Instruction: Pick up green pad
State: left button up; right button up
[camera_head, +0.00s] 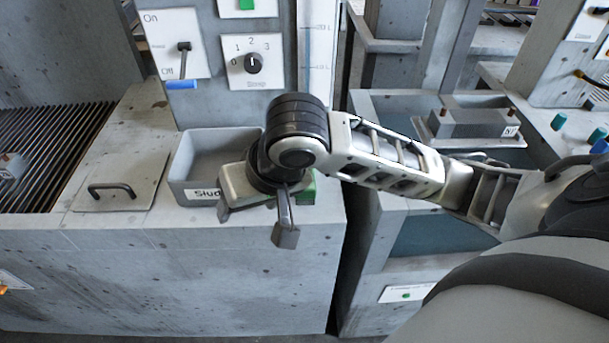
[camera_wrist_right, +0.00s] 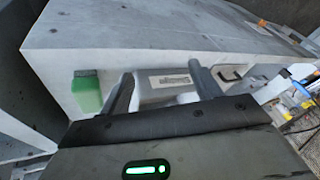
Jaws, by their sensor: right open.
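The green pad (camera_head: 307,190) is on the grey counter, mostly hidden behind my right gripper in the head view; only a green strip shows. It shows more fully in the right wrist view (camera_wrist_right: 87,92), to the left of both fingers and apart from them. My right gripper (camera_head: 256,220) is open above the counter's front edge, beside the pad. Its two spread fingers also show in the wrist view (camera_wrist_right: 164,88), with no object held between them. My left gripper is not in view.
A grey labelled bin (camera_head: 198,165) stands on the counter just left of my right gripper. A lid with a black handle (camera_head: 112,190) lies further left. A panel with a switch and dial (camera_head: 253,62) rises behind. A water tank (camera_head: 420,232) is at the right, past a gap.

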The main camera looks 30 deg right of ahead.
jog(key=d+r+m+h, duration=0.4)
jog(key=d+r+h, duration=0.1)
jog(key=d+r, duration=0.35)
jog(key=shift+m+g, duration=0.4)
jog(key=shift+m, duration=0.2)
jog(key=b+x, duration=0.1)
jog(key=x, duration=0.2)
jog(key=b+x, duration=0.1)
jog(key=x, duration=0.3)
jog(key=d+b+x, duration=0.1)
jog(key=x, duration=0.2)
jog(key=shift+d+f, duration=0.15)
jog(key=shift+d, duration=0.05)
jog(key=shift+w+f, duration=0.1)
jog(key=shift+f, duration=0.35)
jog(key=x, duration=0.4)
jog(key=shift+d+f+b, duration=0.15)
jog(key=shift+f+b, duration=0.15)
jog(key=shift+f, duration=0.1)
jog(key=c, duration=1.2)
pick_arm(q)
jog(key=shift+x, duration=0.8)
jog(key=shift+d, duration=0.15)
pick_arm(e)
jog(key=shift+r, duration=0.1)
